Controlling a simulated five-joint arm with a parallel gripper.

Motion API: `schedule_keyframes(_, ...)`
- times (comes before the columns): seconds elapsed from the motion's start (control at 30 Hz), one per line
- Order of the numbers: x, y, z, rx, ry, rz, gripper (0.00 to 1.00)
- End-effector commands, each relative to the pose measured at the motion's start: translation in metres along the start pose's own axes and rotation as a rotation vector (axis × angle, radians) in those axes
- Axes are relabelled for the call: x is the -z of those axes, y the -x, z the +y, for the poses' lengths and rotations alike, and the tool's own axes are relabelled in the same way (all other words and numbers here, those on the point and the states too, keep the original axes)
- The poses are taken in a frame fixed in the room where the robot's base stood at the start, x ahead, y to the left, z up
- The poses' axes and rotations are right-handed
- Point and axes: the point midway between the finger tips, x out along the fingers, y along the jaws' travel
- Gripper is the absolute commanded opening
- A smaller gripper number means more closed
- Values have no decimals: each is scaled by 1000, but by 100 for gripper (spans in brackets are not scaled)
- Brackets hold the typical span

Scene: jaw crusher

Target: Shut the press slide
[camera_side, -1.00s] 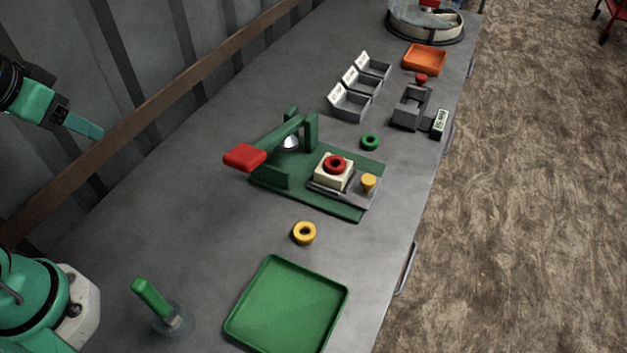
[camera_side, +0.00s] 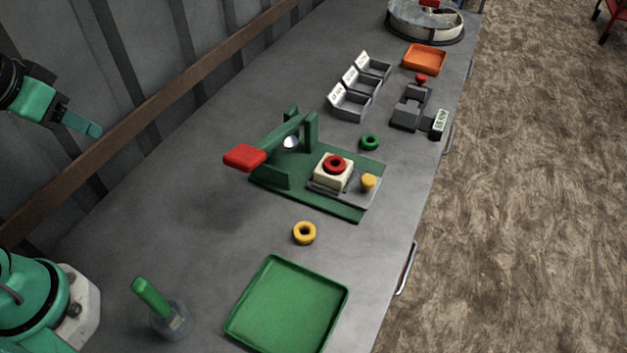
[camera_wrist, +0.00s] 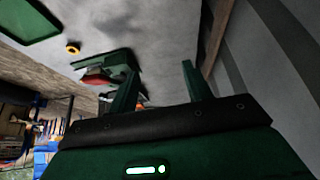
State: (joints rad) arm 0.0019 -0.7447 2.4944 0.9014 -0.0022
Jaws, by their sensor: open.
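The green press (camera_side: 318,200) stands mid-bench in the side view, with a red-handled lever (camera_side: 244,158) reaching out to the left. Its grey slide (camera_side: 358,193) sits out at the right side of the base, away from under the press head. The slide has a yellow knob (camera_side: 368,181) and carries a cream block (camera_side: 332,172) with a red ring (camera_side: 335,163) on top. My gripper (camera_side: 92,130) is up at the far left, well apart from the press. In the wrist view its two fingers (camera_wrist: 158,75) are spread, and the press (camera_wrist: 104,62) shows partly behind them.
A green ring (camera_side: 369,142), grey bins (camera_side: 352,104), a grey device (camera_side: 408,115) and an orange tray (camera_side: 424,58) lie beyond the press.

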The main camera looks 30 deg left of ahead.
Motion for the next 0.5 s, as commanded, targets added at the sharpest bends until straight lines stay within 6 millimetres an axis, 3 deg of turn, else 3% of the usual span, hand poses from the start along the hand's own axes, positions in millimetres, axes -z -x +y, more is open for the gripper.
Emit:
schedule_keyframes(0.27,26,3,10,-17,1,-30,49)
schedule_keyframes(0.5,72,2,30,-41,6,-81,49)
